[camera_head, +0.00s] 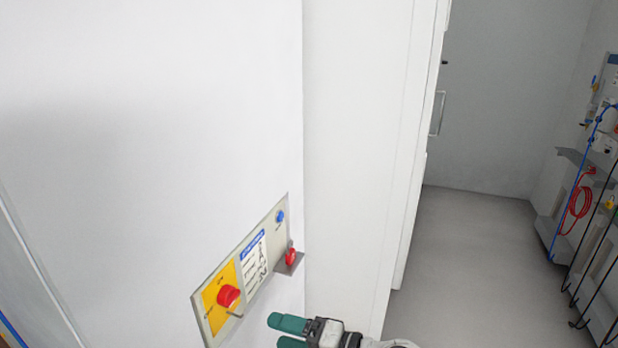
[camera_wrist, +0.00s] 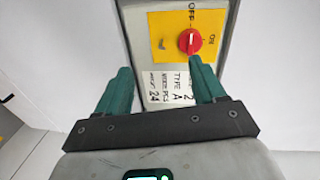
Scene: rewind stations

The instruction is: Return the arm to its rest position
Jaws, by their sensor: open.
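My gripper (camera_head: 283,331) is at the bottom of the head view, its green fingers pointing left toward a wall panel (camera_head: 222,334). The panel has a red rotary knob (camera_head: 229,296) on a yellow plate, a white label and a blue button (camera_head: 280,216). In the wrist view my gripper (camera_wrist: 160,78) is open, with nothing between its two green fingers. The red knob (camera_wrist: 190,41) there sits on the yellow plate between OFF and ON marks, beyond the right finger. The fingers look apart from the knob. Part of the label is hidden behind the right finger.
A red part (camera_head: 291,257) sits on a small grey bracket at the panel's right end. White walls stand close on the left. A grey floor (camera_head: 470,260) is open to the right, with hoses and cables (camera_head: 578,205) hanging along the right wall.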

